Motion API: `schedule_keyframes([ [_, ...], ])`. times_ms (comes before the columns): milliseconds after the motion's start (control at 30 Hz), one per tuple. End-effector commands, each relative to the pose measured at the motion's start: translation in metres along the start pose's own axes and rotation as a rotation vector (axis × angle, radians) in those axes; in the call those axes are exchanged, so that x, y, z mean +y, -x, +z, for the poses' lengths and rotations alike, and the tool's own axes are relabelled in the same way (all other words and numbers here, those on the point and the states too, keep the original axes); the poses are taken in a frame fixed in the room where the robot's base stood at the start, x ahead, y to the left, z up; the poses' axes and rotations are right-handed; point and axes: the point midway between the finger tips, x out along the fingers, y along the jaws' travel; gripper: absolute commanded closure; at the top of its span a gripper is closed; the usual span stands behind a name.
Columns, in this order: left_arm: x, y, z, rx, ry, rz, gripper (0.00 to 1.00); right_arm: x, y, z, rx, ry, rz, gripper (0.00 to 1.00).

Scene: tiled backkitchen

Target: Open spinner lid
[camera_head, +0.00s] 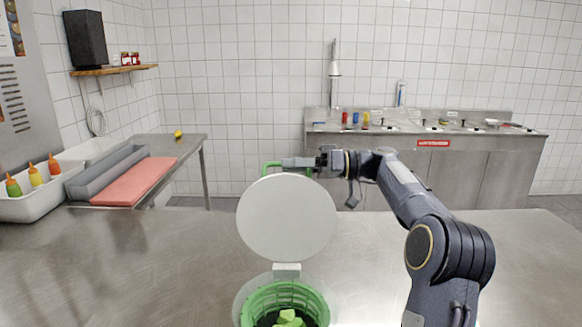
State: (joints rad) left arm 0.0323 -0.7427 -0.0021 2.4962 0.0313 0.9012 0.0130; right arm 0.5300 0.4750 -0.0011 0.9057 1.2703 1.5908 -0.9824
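The spinner (243,300) stands at the front middle of the steel table, with a green basket (250,303) and light green pieces (289,318) inside. Its round white lid (287,218) is raised on the hinge, standing nearly upright with its flat face towards me. A green handle (268,166) shows beyond the lid's top edge, partly hidden. My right gripper (298,162) is at the handle, just above and behind the lid's top edge. Whether its fingers are closed on the handle is unclear. My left gripper is not in view.
The steel table (130,265) is clear to the left of the spinner. A white bin with sauce bottles (35,175) and a red board (137,181) lie at the far left. A sink counter (470,170) stands along the back wall.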

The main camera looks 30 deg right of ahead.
Motion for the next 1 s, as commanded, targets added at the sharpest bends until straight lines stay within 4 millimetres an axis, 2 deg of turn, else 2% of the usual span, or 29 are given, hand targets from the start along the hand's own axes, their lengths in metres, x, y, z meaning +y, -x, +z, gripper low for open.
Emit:
schedule_keyframes([
  [200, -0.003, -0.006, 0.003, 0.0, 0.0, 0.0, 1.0, 0.003, 0.04, 0.001, 0.002, 0.0, 0.006, 0.67],
  [400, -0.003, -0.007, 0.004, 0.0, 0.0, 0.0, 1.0, 0.002, 0.065, 0.001, 0.001, -0.001, 0.004, 0.67],
  [567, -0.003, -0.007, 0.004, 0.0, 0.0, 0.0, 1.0, 0.001, 0.07, 0.001, -0.001, -0.002, 0.002, 0.67],
  [1000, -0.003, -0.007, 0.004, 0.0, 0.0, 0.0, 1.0, 0.001, 0.07, 0.001, -0.001, -0.002, 0.002, 0.67],
])
